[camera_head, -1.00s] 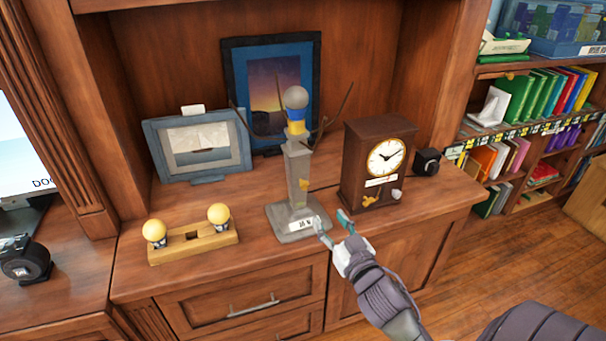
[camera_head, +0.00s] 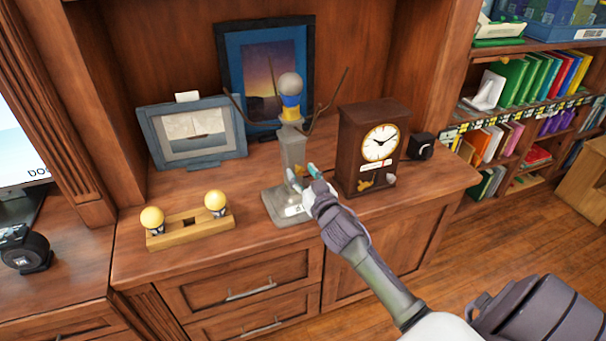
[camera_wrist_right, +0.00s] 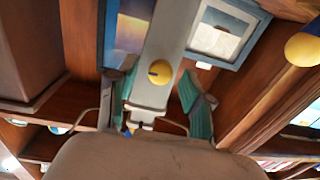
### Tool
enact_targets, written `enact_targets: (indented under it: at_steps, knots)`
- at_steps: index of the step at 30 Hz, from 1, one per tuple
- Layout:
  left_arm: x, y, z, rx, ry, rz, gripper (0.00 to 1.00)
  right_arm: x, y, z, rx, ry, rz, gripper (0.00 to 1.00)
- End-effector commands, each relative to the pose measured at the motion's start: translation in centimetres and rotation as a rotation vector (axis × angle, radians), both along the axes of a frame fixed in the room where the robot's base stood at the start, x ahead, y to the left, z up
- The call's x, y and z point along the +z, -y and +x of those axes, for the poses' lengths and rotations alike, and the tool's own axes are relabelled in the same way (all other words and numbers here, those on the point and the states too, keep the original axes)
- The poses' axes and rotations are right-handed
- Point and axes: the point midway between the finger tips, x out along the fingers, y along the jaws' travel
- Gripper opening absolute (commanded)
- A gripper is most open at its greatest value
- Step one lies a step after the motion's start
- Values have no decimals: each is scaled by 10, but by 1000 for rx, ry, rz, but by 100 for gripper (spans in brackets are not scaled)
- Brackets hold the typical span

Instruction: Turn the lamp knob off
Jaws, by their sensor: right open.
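The lamp (camera_head: 291,150) is a grey square post on a flat base, with a grey bulb (camera_head: 290,83) on top in a yellow and blue socket. In the right wrist view its yellow round knob (camera_wrist_right: 160,72) sits on the front of the post (camera_wrist_right: 172,38). My right gripper (camera_head: 302,172) is in front of the lower post. Its teal fingers are open and empty, one on each side of the knob in the wrist view, apart from it. In the head view the knob is hard to make out behind the fingers. My left gripper is not in view.
A brown clock (camera_head: 371,150) stands close to the right of the lamp. A wooden holder with two yellow bulbs (camera_head: 190,229) is on the left. Two framed pictures, a boat (camera_head: 193,136) and a sunset (camera_head: 262,70), stand behind. Bookshelves (camera_head: 530,105) are at the right.

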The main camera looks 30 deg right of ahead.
Motion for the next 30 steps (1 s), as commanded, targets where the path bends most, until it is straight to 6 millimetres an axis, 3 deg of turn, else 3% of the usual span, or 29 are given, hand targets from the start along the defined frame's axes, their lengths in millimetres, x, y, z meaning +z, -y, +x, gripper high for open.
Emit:
enact_targets:
  at_steps: [3, 12, 22, 30]
  knots:
    - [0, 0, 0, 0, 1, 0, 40, 0, 0, 0, 0, 0, 0, 50]
    - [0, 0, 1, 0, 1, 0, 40, 0, 0, 0, 0, 0, 0, 0]
    - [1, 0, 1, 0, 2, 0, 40, 0, 0, 0, 0, -5, -28, 0]
    - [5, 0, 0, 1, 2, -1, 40, 1, -1, 0, -1, -31, -172, 0]
